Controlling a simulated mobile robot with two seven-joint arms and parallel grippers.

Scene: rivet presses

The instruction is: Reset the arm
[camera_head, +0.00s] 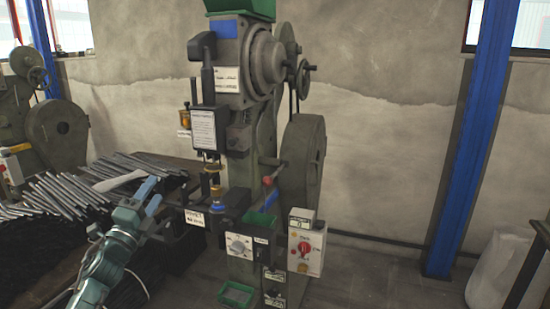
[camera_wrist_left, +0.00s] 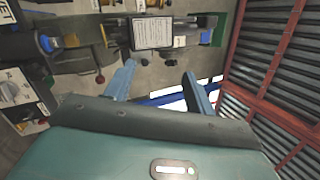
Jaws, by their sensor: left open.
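My left arm comes in from the lower left of the head view, in front of the table with the metal rods. My left gripper (camera_head: 152,196) is open, with its blue fingers to the left of the rivet press (camera_head: 262,150). In the left wrist view the two fingers (camera_wrist_left: 160,85) stand apart with nothing between them. The press, with its white label plate (camera_wrist_left: 153,32), shows beyond them in that view, apart from the fingers. My right gripper is in neither view.
Many metal rods (camera_head: 65,192) lie in piles at the left. Another machine (camera_head: 55,130) stands behind them. A control box with a red knob (camera_head: 305,249) is on the press front. A blue post (camera_head: 478,150) and a whitish bag (camera_head: 497,270) are at the right. Floor between is clear.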

